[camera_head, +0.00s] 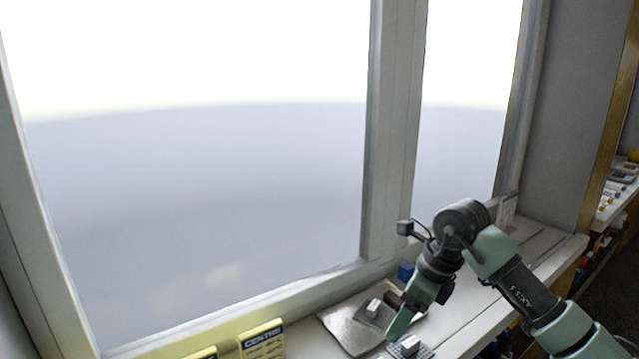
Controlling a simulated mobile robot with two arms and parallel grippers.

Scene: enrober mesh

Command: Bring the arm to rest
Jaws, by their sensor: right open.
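My right arm comes in from the right side, and my right gripper (412,312) hangs low over the white sill. It is open, and I see nothing between its fingers. A grey tray (345,328) lies on the sill just left of the gripper, with a dark piece and a small pale block (373,308) on it. A second small pale block (410,345) sits on a dark mesh-like piece just below the fingertips; I cannot tell whether they touch. My left gripper is out of view.
A blue block (405,271) stands behind the gripper near the window frame (385,150). Yellow boxes (262,340) stand at the lower left. The sill (535,242) is mostly clear beyond my arm. A shelf with small items (615,190) is at the far right.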

